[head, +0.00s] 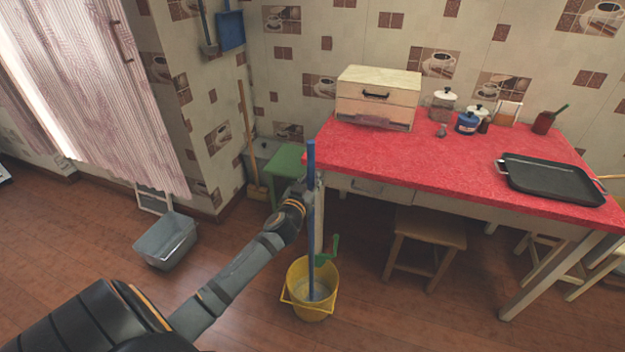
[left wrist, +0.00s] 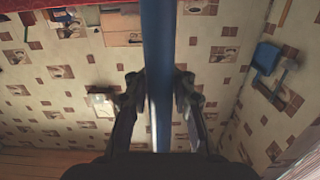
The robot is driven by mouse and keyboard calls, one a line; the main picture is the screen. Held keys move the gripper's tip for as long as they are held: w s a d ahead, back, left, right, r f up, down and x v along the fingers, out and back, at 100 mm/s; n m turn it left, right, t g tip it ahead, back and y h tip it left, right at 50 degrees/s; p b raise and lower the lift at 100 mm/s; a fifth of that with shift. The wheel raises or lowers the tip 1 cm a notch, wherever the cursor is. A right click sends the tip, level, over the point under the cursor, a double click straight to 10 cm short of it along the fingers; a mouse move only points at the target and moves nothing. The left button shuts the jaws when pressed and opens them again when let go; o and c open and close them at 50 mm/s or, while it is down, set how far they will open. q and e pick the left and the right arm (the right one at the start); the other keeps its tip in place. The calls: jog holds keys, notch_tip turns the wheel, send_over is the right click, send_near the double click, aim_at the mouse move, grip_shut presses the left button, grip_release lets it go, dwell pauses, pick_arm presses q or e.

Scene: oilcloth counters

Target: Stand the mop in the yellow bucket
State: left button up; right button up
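The mop's blue handle (head: 311,235) stands nearly upright just in front of the red counter. My left gripper (head: 308,187) is shut around its upper part; in the left wrist view the fingers (left wrist: 160,92) press on both sides of the blue handle (left wrist: 158,45). The yellow bucket (head: 308,312) stands on the floor below. The lower end of the handle runs down inside the bucket's rim, where a pale mop head seems to show. Whether the head rests on the bucket's bottom cannot be told. My right gripper is not in view.
The red counter (head: 455,165) carries a bread box (head: 375,92), jars and a black tray (head: 550,180). A wooden stool (head: 428,230) stands under it. A green stool (head: 287,160) and broom (head: 247,135) are behind; a grey basin (head: 165,240) sits left on open floor.

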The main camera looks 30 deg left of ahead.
pick_arm(q)
jog(key=o, duration=0.4)
jog(key=shift+o, duration=0.2)
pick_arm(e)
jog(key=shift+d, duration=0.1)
pick_arm(q)
jog(key=shift+f, duration=0.15)
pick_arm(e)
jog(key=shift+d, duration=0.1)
pick_arm(q)
jog(key=shift+s, duration=0.2)
jog(key=v, duration=1.1)
jog(key=shift+s+r, duration=0.25)
jog(key=shift+s, duration=0.05)
jog(key=shift+d, duration=0.15)
